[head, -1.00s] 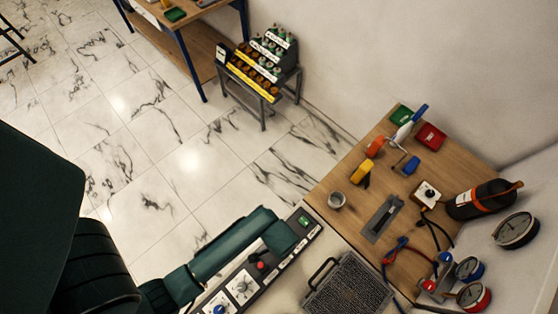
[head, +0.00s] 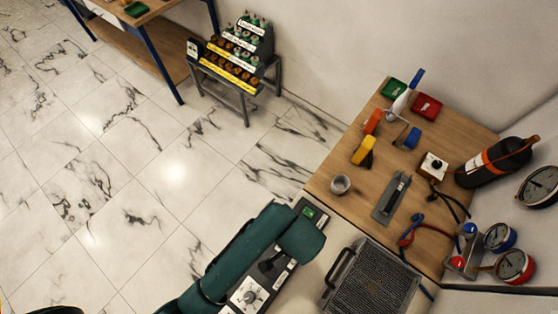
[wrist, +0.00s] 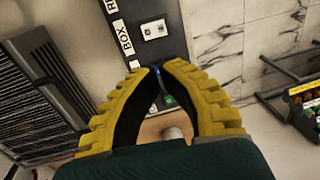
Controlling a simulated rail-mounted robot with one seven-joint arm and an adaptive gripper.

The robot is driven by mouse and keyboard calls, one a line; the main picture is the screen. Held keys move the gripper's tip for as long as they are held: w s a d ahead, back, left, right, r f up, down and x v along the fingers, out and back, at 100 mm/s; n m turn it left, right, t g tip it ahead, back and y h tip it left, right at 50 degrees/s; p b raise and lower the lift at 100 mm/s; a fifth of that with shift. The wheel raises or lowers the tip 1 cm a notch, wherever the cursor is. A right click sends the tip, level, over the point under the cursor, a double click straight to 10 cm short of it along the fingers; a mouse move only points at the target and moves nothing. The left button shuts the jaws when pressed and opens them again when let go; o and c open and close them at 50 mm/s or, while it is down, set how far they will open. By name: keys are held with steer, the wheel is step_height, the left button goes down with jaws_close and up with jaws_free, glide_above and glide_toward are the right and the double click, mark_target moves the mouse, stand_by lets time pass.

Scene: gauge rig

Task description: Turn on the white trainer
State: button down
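The white trainer (head: 313,268) is at the bottom of the head view, with a dark control panel along its left side. The panel carries a green switch (head: 309,213) at its far end and a white-plated dial (head: 248,292) nearer. My green arm covers much of the panel, and my gripper is hidden there. In the wrist view, the yellow fingers of my gripper (wrist: 159,70) converge over the panel, tips almost meeting, with nothing clearly held. A white-plated switch (wrist: 153,29) and a "BOX" label lie beyond the tips. A green switch (wrist: 170,100) shows between the fingers.
A black grille (head: 372,280) stands right of the panel. The wooden bench (head: 345,205) holds a grey cup (head: 340,184), tools, a black bottle (head: 495,160) and gauges (head: 515,266). A rack of bottles (head: 238,55) stands across the clear marble floor.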

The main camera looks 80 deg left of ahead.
steer(key=f, duration=0.4)
steer(key=a+f, duration=0.1)
steer(key=f, duration=0.4)
steer(key=s+f+b, duration=0.1)
steer(key=f, duration=0.4)
steer(key=shift+s+a, duration=0.1)
steer(key=shift+a, duration=0.05)
